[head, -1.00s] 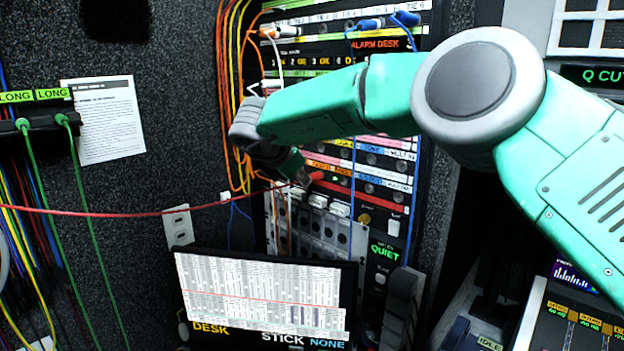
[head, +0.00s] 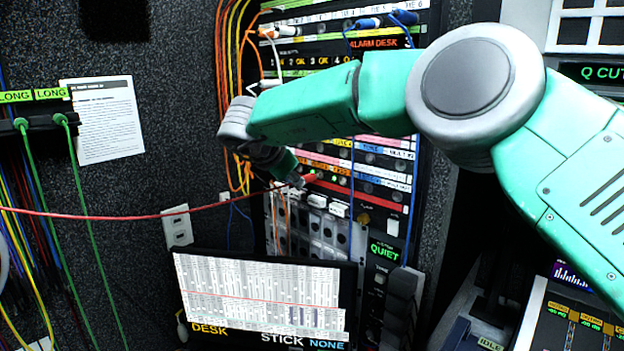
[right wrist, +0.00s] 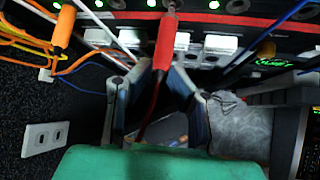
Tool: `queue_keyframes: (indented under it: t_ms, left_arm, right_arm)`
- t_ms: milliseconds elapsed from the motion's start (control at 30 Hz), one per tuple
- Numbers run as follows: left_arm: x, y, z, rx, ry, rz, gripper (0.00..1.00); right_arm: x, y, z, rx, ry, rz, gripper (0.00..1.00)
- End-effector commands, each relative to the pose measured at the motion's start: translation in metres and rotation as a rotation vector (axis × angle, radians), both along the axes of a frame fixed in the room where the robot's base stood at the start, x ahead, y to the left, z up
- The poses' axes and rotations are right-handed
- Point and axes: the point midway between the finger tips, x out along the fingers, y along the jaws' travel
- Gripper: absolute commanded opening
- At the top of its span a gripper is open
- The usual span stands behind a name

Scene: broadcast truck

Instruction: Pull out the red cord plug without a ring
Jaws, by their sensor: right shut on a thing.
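A red plug (head: 309,178) is at the rack's lower rows in the head view, in line with a red strip. In the right wrist view the red plug (right wrist: 166,42) points up at the panel, with a short pale metal part showing at its top. I see no ring on its red body. I cannot tell whether its tip is clear of the socket. My right gripper (head: 290,173) is shut on its cord end; both fingers close around it in the wrist view (right wrist: 160,78). The red cord (head: 120,217) runs left from it. My left gripper is not in view.
An orange plug (right wrist: 62,28) and several orange, white and blue cables hang near the gripper. White blocks (right wrist: 213,45) line the panel beside the plug. A screen (head: 262,290) stands below. A wall plate (head: 177,227) and green cords (head: 90,215) are at left.

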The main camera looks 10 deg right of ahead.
Motion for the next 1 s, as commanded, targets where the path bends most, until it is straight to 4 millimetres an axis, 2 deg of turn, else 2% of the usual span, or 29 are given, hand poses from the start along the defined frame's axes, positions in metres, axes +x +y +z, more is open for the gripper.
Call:
queue_keyframes:
  t_ms: [1000]
  left_arm:
    - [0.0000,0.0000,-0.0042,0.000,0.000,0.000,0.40]
  right_arm:
    - [-0.0056,0.0079,0.0002,-0.001,-0.001,0.000,0.00]
